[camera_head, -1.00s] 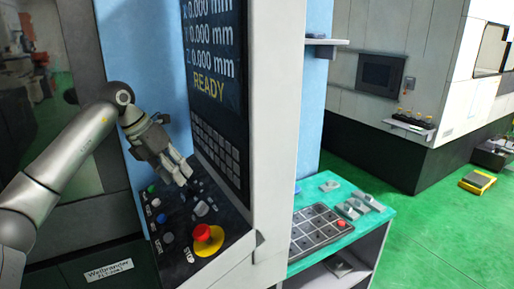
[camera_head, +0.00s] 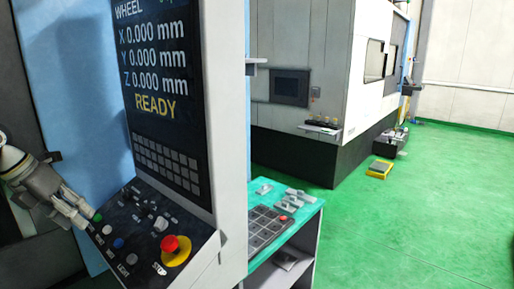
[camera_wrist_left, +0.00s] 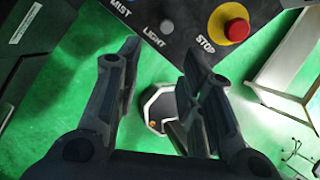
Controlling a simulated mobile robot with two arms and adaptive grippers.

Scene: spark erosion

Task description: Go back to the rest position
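My left gripper (camera_head: 78,213) is at the left edge of the head view, beside the left end of the machine's button panel (camera_head: 137,232). In the left wrist view my left gripper (camera_wrist_left: 160,52) has its two fingers apart with nothing between them. The panel's lower edge, with the MIST, LIGHT and STOP labels, lies beyond the fingertips there. I cannot tell whether a finger touches the panel's edge. My right gripper is in neither view.
The red STOP button (camera_head: 170,243) sits on a yellow ring. The screen (camera_head: 157,80) above reads READY. A teal-topped table (camera_head: 303,213) stands right of the machine, with a dark grid tray (camera_head: 262,232). Open green floor (camera_head: 400,225) lies to the right.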

